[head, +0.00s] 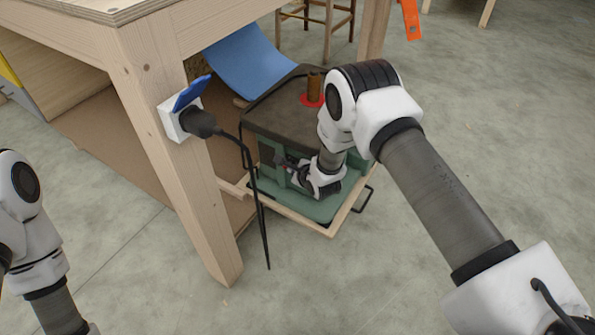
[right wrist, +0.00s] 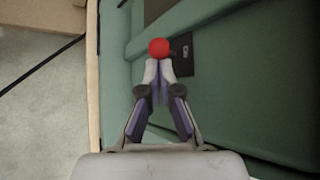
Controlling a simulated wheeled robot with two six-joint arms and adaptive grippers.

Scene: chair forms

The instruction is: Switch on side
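The green machine (head: 262,152) with a dark top stands on a wooden board beside the table leg. In the right wrist view a round red knob (right wrist: 158,47) stands out from its green face, next to a black plate (right wrist: 184,57) with a small marking. My right gripper (head: 292,168) is at the machine's front side. In the wrist view my right gripper (right wrist: 159,72) has its fingers drawn together, tips right at the lower edge of the red knob. I cannot tell whether they touch it. My left arm is at the left edge; its gripper is out of view.
A white socket (head: 173,120) with a blue flap and black plug is on the table leg (head: 170,150). Its black cable (head: 254,185) hangs down beside the machine. A blue curved sheet (head: 247,62) is behind. The floor at front is clear.

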